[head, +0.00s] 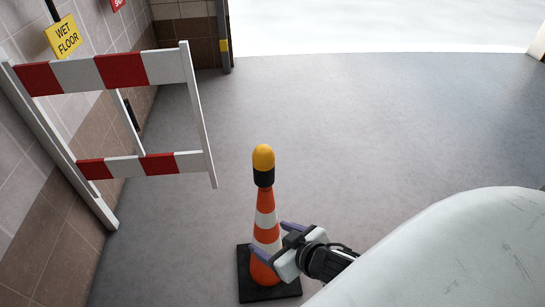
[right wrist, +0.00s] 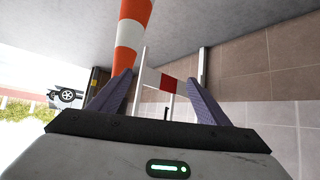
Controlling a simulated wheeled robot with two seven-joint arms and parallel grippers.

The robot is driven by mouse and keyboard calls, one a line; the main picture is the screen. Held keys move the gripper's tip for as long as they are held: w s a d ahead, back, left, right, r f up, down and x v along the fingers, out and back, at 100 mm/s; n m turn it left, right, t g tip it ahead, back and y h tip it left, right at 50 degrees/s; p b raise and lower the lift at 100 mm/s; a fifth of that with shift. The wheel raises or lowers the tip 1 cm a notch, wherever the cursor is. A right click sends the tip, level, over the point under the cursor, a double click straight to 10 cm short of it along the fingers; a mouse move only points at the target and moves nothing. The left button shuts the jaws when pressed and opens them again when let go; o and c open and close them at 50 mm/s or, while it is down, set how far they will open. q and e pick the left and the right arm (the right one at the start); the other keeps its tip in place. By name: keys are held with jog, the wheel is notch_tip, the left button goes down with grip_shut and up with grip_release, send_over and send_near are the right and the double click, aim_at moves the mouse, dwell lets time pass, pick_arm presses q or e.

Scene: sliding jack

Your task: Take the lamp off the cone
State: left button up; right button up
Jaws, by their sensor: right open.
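The lamp (head: 263,158) has a yellow dome on a black collar and sits upright on top of the cone. The orange and white cone (head: 265,228) stands on a black square base (head: 270,293). My right gripper (head: 269,236) is open at the cone's lower half, well below the lamp, with its fingers pointing toward the cone. In the right wrist view, the cone (right wrist: 130,35) appears beyond the fingers (right wrist: 158,82), nearer the left one; nothing is held. The lamp cannot be made out there. My left gripper is not in view.
A red and white barrier (head: 120,72) stands left of the cone by the tiled wall (head: 35,225). A yellow wet floor sign (head: 63,37) hangs behind it. The grey floor (head: 380,130) behind and right of the cone is clear. A car (right wrist: 67,95) shows far off.

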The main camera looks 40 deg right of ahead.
aim_at(270, 172)
jog(key=w+d+r+m+t+h, duration=0.1)
jog(key=w+d+r, duration=0.1)
jog(key=r, duration=0.1)
jog(key=w+d+r+m+t+h+b, duration=0.1)
jog(key=w+d+r, duration=0.1)
jog(key=w+d, duration=0.1)
jog(key=w+d+r+t+h+b, duration=0.1)
jog(key=w+d+r, duration=0.1)
jog(key=r, duration=0.1)
jog(key=shift+w+d+r+m, duration=0.3)
jog(key=shift+d+r+m, duration=0.05)
jog(key=shift+m, duration=0.05)
jog(key=x, duration=0.3)
jog(key=shift+w+d, duration=0.15)
jog(key=shift+w, duration=0.2)
jog(key=shift+r+b+x, duration=0.2)
jog(key=shift+b+x, duration=0.35)
jog(key=shift+x, duration=2.55)
jog(key=shift+w, duration=0.1)
jog(key=c, duration=1.2)
